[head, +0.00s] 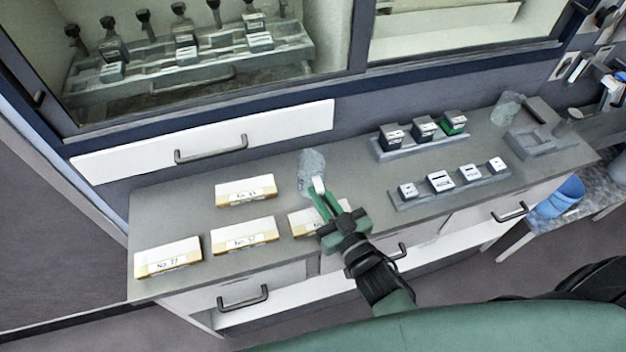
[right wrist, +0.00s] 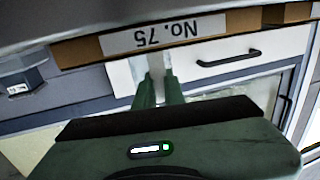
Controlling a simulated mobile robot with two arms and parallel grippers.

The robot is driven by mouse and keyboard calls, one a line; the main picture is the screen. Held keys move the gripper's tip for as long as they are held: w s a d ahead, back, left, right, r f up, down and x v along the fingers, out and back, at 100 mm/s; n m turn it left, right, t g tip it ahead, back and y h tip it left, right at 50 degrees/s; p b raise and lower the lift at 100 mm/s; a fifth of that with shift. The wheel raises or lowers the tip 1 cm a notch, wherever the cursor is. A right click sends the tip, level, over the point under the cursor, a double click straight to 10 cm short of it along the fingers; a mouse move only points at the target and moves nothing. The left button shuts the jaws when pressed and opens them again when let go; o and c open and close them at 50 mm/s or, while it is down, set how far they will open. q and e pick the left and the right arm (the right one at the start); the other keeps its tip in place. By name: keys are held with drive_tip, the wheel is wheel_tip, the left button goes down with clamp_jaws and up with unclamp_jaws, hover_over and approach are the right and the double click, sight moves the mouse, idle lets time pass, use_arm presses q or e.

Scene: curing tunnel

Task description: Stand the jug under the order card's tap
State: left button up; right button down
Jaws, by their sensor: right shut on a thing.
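A translucent grey-blue vessel, which looks like the jug (head: 311,168), is at the middle of the counter, behind the labelled boxes. My right gripper (head: 318,187) reaches over the counter from the front and is shut on a pale part at the jug's near side, seemingly its handle. The right wrist view shows a pale piece (right wrist: 156,72) between the green fingers. Whether the jug touches the counter is unclear. Several dark-handled taps (head: 180,22) stand in a row behind the glass at upper left. I cannot tell which card is the order card. My left gripper is not in view.
Labelled boxes lie left on the counter (head: 195,212), one being No. 77 (head: 168,257). Two grey racks of small blocks stand right (head: 440,194). A second translucent vessel (head: 507,108) stands at the back right. A drawer (head: 205,142) fronts the tap cabinet. A blue bin (head: 562,197) is far right.

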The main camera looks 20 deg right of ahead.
drive_tip(key=shift+r, duration=0.1)
wheel_tip(320, 180, up, 20)
drive_tip(key=s+d+f+m+h+b, duration=0.2)
drive_tip(key=s+d+f+h+b, duration=0.2)
drive_tip(key=s+f, duration=0.5)
wheel_tip(320, 180, down, 3)
drive_tip(key=shift+d+f+m+b, duration=0.1)
drive_tip(key=shift+d+m+b, duration=0.2)
drive_tip(key=shift+d+b, duration=0.45)
drive_tip(key=shift+d, duration=0.15)
idle(0.3)
drive_tip(key=w+a+r+n+y+p, duration=0.35)
drive_tip(key=w+a+r+p, duration=0.25)
drive_tip(key=w+a+r, duration=0.45)
drive_tip(key=shift+m+y, duration=0.25)
drive_tip(key=shift+m, duration=0.2)
drive_tip(key=f, duration=0.6)
drive_tip(key=s+d+f, duration=0.1)
drive_tip(key=f, duration=0.5)
drive_tip(key=f+p, duration=0.1)
drive_tip(key=f, duration=0.5)
drive_tip(key=shift+s+d+f, duration=0.2)
drive_tip(key=shift+s+d, duration=0.1)
drive_tip(key=shift+d, duration=0.1)
drive_tip(key=shift+f, duration=0.1)
